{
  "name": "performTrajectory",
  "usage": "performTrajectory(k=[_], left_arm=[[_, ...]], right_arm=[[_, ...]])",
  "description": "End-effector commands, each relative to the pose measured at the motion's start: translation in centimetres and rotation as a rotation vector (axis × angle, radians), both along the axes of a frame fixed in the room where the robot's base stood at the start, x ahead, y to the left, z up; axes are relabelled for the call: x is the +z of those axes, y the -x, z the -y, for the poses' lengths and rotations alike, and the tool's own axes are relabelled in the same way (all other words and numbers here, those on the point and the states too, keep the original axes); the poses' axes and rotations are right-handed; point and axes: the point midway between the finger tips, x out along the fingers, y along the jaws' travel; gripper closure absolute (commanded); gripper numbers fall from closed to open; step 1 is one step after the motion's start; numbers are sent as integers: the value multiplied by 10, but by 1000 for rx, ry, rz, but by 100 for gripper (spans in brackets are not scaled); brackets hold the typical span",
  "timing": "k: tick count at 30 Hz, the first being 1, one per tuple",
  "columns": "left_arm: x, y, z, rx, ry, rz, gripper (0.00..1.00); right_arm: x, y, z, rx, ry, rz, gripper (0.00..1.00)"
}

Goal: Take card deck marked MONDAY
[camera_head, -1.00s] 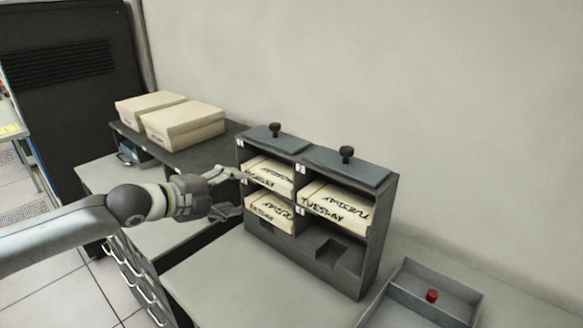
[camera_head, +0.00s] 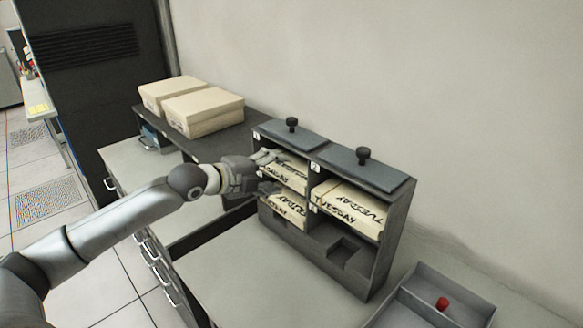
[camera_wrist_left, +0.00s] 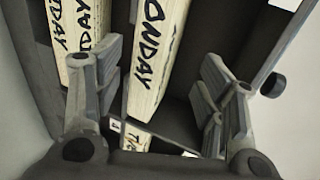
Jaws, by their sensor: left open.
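The MONDAY card deck (camera_head: 286,172) is a cream block in the upper left compartment of a dark grey rack (camera_head: 320,262). In the left wrist view the deck (camera_wrist_left: 157,48) shows "ONDAY" on its face; its first letter is cut off. My left gripper (camera_head: 268,173) is open at the front of that compartment. In the wrist view its fingers (camera_wrist_left: 158,92) stand apart on either side of the deck's near end, and a gap shows at the right finger. The fingers partly hide the deck in the head view. My right gripper is out of view.
A FRIDAY deck (camera_head: 290,210) lies below, and a TUESDAY deck (camera_head: 348,208) lies to the right. The lower right compartment looks empty. Two lids with black knobs top the rack. A grey tray (camera_head: 425,305) with a red object (camera_head: 442,304) stands at right. Two boxes (camera_head: 203,112) sit behind left.

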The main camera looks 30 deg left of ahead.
Motion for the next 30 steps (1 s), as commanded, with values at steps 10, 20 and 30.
performTrajectory(k=[10, 20, 30], left_arm=[[-9, -25, 5, 1, 6, -1, 35], [-21, -48, 12, -1, 1, 1, 35], [-22, -48, 12, -1, -1, 0, 52]], right_arm=[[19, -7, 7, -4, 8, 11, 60], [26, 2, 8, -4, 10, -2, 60], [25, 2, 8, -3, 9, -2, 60]])
